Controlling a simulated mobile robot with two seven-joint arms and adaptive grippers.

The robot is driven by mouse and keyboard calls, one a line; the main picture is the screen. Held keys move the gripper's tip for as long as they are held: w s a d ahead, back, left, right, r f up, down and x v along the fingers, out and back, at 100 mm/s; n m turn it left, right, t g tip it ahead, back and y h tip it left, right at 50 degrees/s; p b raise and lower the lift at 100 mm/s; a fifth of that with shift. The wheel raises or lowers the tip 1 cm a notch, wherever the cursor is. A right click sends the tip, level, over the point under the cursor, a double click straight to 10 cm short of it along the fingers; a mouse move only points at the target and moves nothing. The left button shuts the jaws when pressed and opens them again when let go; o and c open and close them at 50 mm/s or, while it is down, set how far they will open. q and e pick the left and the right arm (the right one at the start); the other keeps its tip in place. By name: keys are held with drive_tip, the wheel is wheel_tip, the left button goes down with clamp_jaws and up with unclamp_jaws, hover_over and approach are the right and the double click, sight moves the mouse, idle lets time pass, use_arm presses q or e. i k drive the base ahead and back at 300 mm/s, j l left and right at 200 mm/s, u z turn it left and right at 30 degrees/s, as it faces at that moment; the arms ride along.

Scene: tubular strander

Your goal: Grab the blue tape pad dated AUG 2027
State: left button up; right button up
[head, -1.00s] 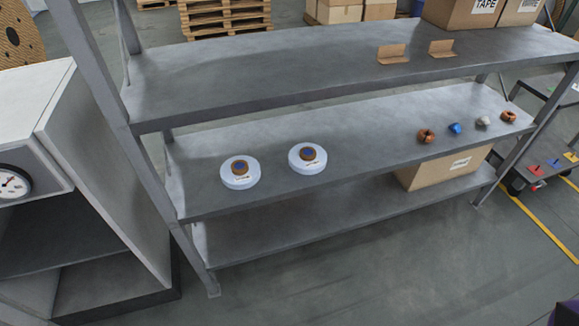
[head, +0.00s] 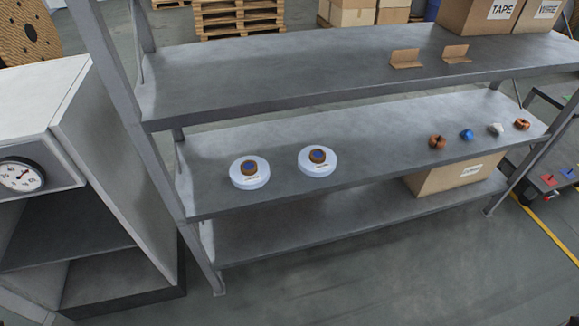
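Two round tape pads lie apart on the middle shelf (head: 390,150) in the head view. The left pad (head: 249,180) and the right pad (head: 317,168) look alike: pale blue-white discs with a brown core, a blue centre and a small label on the front. The label print is too small to read, so I cannot tell which one is dated AUG 2027. Neither of my grippers shows in the head view.
Several small brown, blue and grey pieces (head: 466,135) sit at the shelf's right. The upper shelf (head: 270,80) overhangs behind the pads, with a TAPE box (head: 480,14) and cardboard holders (head: 406,58). A shelf post (head: 150,150) and a gauge cabinet (head: 75,150) stand left. The floor in front is clear.

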sight(247, 172)
drive_tip(key=i+u, duration=0.25)
drive_tip(key=i, duration=0.25)
drive_tip(key=i+l+u, duration=0.15)
drive_tip(key=i+u, duration=0.15)
drive_tip(key=i, duration=0.2)
drive_tip(key=u, duration=1)
